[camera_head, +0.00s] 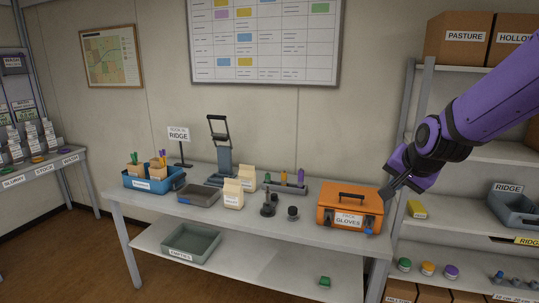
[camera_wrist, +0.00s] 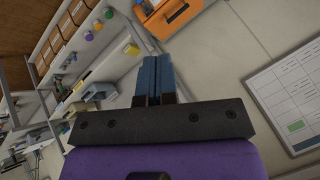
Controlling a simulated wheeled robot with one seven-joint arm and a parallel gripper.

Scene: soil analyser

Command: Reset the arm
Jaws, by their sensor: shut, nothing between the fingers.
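My purple arm comes in from the right in the head view, and my gripper (camera_head: 389,193) is at its lower left end, in front of the right side of the orange case (camera_head: 326,213). In the wrist view my gripper (camera_wrist: 153,62) shows two blue fingers pressed together with nothing between them. The orange case (camera_wrist: 172,20) lies past the fingertips at the top of that view. I cannot tell how far the fingertips are from the case.
The table (camera_head: 250,238) holds a blue bin (camera_head: 150,184), a grey tray (camera_head: 198,195), a black-handled press (camera_head: 221,160), paper bags and small tools. Its lower shelf has a grey-green tray (camera_head: 191,243). A shelf rack (camera_head: 470,210) with boxes, a blue bin and jars stands right.

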